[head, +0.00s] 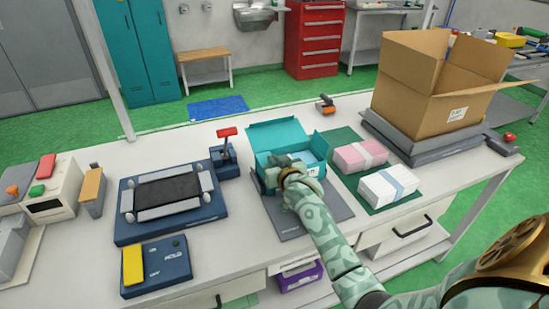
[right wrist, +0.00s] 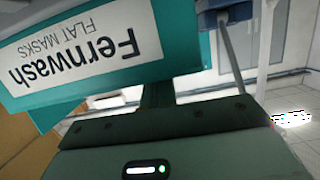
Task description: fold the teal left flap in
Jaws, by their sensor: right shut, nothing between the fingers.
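The teal box (head: 276,133) stands on a grey mat in the middle of the bench, with its back panel raised and light blue contents (head: 308,156) showing inside. My right gripper (head: 284,168) is at the box's front left, shut and empty, and hides part of that side. I cannot make out the left flap clearly behind it. In the right wrist view the teal box's panel (right wrist: 70,88) fills the upper left, with an upside-down white "Fernwash flat masks" label. It is close beyond the gripper body; contact cannot be told. My left gripper is not in view.
Pink (head: 360,155) and white (head: 388,187) packs lie on a green mat to the right. An open cardboard carton (head: 408,85) stands at the back right. An orange-and-black tool (head: 326,104) lies behind the box.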

